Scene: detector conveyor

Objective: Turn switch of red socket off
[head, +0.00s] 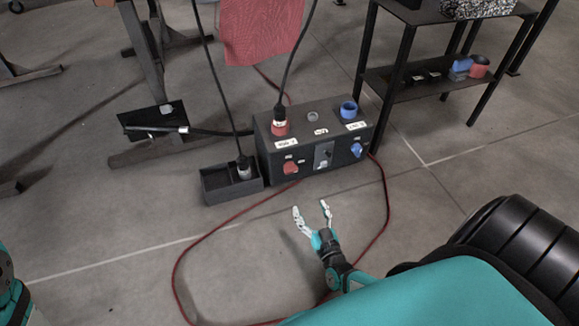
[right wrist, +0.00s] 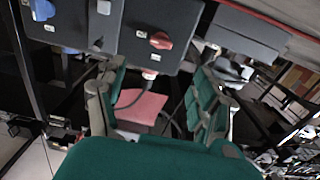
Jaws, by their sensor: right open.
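A dark power box (head: 267,150) stands on the floor in the head view. The red switch (head: 290,168) is on the left of its front face, below the red socket (head: 280,127), which has a black plug in it. A blue switch (head: 357,150) and blue socket (head: 348,110) are on the right. My right gripper (head: 312,214) is open and empty, in front of the box and apart from it. In the right wrist view, the red switch (right wrist: 160,41) shows beyond the open fingers (right wrist: 158,95). My left gripper is not in view.
A small open dark box (head: 214,187) with a plug stands left of the power box. A red cable (head: 178,262) loops over the floor around my right gripper. A dark shelf (head: 425,88) stands at the upper right. Floor in front is mostly clear.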

